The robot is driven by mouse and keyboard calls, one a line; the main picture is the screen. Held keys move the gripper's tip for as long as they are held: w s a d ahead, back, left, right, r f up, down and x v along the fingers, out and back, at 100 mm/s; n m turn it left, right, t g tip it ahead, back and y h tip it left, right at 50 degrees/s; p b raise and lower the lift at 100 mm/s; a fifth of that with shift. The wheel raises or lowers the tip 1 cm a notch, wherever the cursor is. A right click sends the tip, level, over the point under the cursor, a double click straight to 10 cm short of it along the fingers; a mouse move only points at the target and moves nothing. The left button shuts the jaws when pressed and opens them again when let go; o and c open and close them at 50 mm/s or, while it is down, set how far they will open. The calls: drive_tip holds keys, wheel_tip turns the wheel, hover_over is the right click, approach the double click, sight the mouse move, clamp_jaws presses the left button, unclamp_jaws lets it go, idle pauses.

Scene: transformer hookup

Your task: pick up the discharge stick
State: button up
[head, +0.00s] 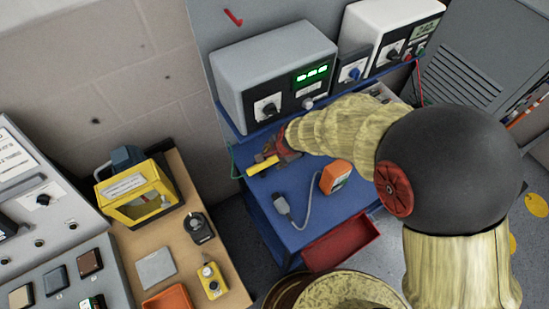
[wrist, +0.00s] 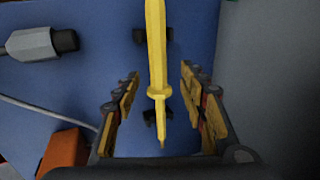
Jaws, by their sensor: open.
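The discharge stick (wrist: 157,45) is a yellow rod with a small collar near its lower end. In the wrist view it runs from the top edge down between my fingers, over black supports (wrist: 154,32) on a blue surface. My gripper (wrist: 160,82) is open, with one finger on each side of the stick and a visible gap on both sides. I cannot tell how far above the stick the fingers are. In the head view my gripper (head: 285,150) is at the blue bench, beside a yellow piece (head: 262,165) that looks like the stick; my arm hides the rest.
A grey connector (head: 284,206) with a cable and an orange box (head: 335,177) lie on the blue bench (head: 285,235). A red tray (head: 342,241) is at its front. A grey instrument (head: 273,75) with a green display stands behind my gripper. A yellow-framed case (head: 135,195) stands left.

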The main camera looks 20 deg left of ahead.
sight(272, 160)
drive_tip(key=b+x, duration=0.1)
drive_tip(key=x, duration=0.4)
drive_tip(key=shift+f+b, duration=0.35)
drive_tip(key=shift+c, duration=1.4)
drive_tip(key=c, duration=0.7)
drive_tip(key=shift+r, duration=0.1)
clamp_jaws()
